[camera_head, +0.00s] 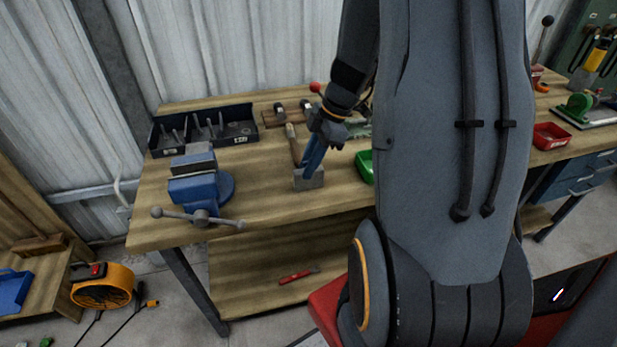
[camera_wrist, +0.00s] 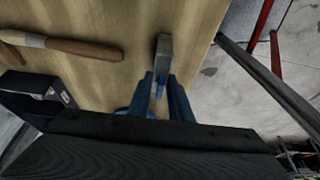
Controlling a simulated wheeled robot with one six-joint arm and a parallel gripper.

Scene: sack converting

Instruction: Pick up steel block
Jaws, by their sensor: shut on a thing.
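The steel block (camera_head: 309,180) is a grey block near the front edge of the wooden workbench, left of my arm in the head view. In the wrist view the block (camera_wrist: 165,48) shows as a narrow grey piece just beyond the fingertips. My gripper (camera_head: 311,165) points down with its blue fingers on the block.
A tool with a wooden handle (camera_wrist: 75,47) lies close beside the block. A blue vise (camera_head: 200,188) stands to the left, and a black divided tray (camera_head: 240,132) behind it. A green bin (camera_head: 364,166) is right of the block. The bench's front edge is close.

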